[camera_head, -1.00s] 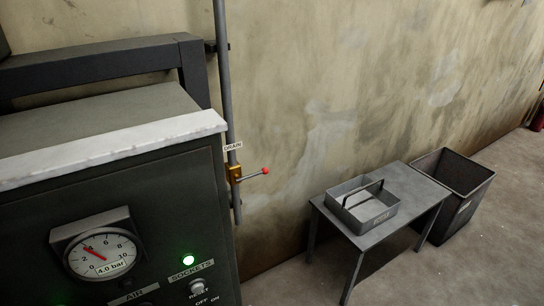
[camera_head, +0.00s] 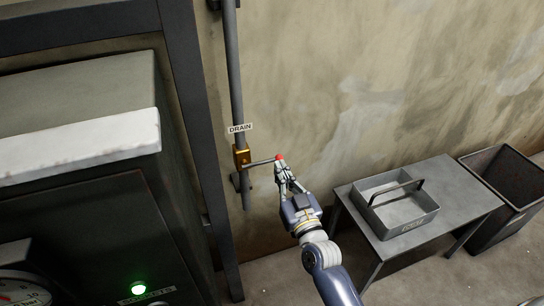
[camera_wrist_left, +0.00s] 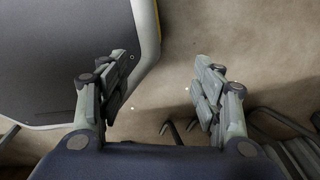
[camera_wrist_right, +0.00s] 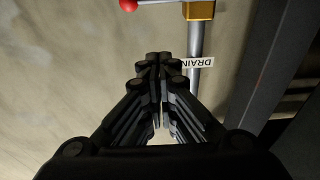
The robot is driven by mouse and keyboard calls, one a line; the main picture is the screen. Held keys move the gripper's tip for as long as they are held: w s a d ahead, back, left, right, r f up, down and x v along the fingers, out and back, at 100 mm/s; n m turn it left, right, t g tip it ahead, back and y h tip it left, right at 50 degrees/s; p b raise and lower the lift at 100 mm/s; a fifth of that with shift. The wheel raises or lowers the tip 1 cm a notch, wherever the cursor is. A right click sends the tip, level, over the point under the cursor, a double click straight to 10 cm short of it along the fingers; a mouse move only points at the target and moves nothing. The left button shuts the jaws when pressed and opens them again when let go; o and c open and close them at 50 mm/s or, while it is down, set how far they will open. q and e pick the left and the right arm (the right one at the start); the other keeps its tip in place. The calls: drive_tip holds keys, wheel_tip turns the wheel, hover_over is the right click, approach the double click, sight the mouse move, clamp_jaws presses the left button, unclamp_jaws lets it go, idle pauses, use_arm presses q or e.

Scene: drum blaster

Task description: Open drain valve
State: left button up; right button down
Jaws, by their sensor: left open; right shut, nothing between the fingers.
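The drain valve is a brass body (camera_head: 241,157) on a vertical grey pipe (camera_head: 234,80), under a white DRAIN label (camera_head: 240,128). Its thin lever (camera_head: 261,162) sticks out to the right, crosswise to the pipe, with a red knob (camera_head: 281,157) at the end. My right gripper (camera_head: 281,172) is shut and empty, with its fingertips close to the knob in the head view; contact cannot be told. In the right wrist view the shut fingertips (camera_wrist_right: 160,58) appear apart from the red knob (camera_wrist_right: 128,4) and brass body (camera_wrist_right: 200,10). My left gripper (camera_wrist_left: 164,68) is open and empty.
A dark machine cabinet (camera_head: 80,210) with a pale top edge and a lit green lamp (camera_head: 138,288) stands at left. A grey table (camera_head: 455,190) with a handled tray (camera_head: 405,225) and an open bin (camera_head: 515,185) stand at right. The wall is right behind the pipe.

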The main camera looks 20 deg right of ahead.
drive_tip(key=r+p, duration=0.1)
hover_over(262, 163)
drive_tip(key=d, duration=0.2)
use_arm(q)
drive_tip(key=shift+w+d+r, duration=0.4)
drive_tip(key=shift+w+r, duration=0.05)
use_arm(e)
drive_tip(key=shift+s+d+f, duration=0.1)
drive_tip(key=shift+s+f, duration=0.2)
drive_tip(key=shift+f, duration=0.35)
drive_tip(key=shift+s+a+f, duration=0.1)
drive_tip(key=shift+s+f, duration=0.15)
drive_tip(key=shift+f, duration=0.35)
drive_tip(key=shift+s+d+f, duration=0.1)
drive_tip(key=shift+s+f, duration=0.2)
drive_tip(key=shift+f, duration=0.35)
